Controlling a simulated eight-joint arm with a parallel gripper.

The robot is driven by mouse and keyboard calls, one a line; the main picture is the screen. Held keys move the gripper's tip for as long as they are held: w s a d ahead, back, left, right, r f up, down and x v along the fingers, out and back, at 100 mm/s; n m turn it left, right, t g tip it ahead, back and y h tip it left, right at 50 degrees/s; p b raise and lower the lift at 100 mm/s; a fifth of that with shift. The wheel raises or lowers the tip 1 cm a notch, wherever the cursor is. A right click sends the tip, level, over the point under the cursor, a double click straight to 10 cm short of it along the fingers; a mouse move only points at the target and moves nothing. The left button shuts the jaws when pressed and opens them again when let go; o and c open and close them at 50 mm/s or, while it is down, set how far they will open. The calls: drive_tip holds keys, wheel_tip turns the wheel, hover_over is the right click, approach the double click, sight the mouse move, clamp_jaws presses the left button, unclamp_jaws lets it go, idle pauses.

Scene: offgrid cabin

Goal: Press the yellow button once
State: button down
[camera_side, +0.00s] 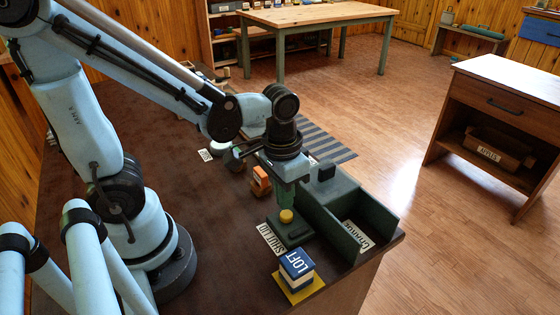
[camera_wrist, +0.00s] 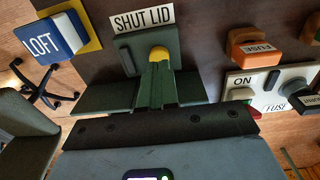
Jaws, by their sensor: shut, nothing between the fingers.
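The yellow button (camera_side: 286,216) sits on a dark green base plate (camera_side: 291,233) near the table's front right. A "SHUT LID" label (camera_side: 270,239) lies beside it. In the wrist view the yellow button (camera_wrist: 160,53) shows just past my fingertips, partly covered by them. My gripper (camera_side: 286,205) points down, shut and empty, with its green fingertips directly over the button. The fingertips also show in the wrist view (camera_wrist: 158,68). The tips look very close to the button; I cannot tell whether they touch it.
A green open-topped box (camera_side: 330,208) stands right of the button. A blue and white "LOFT" block (camera_side: 296,264) sits on a yellow pad in front. An orange piece (camera_side: 261,180) lies behind.

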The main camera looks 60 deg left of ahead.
sight(286, 213)
drive_tip(key=shift+f, duration=1.1)
drive_tip(key=shift+w+f, duration=0.1)
drive_tip(key=shift+f, duration=1.05)
drive_tip(key=shift+r, duration=0.2)
drive_tip(key=shift+a+r, duration=0.1)
drive_tip(key=shift+r, duration=4)
drive_tip(key=shift+w+a+r+t, duration=0.35)
drive_tip(key=shift+a+r+t, duration=0.3)
drive_tip(key=shift+t, duration=0.45)
drive_tip(key=shift+w+a+r+t, duration=0.45)
drive_tip(key=shift+r+t, duration=0.25)
drive_tip(key=shift+t, duration=0.4)
drive_tip(key=shift+w+a+r+t, duration=0.3)
drive_tip(key=shift+a+r+t, duration=0.4)
drive_tip(key=shift+t, duration=0.4)
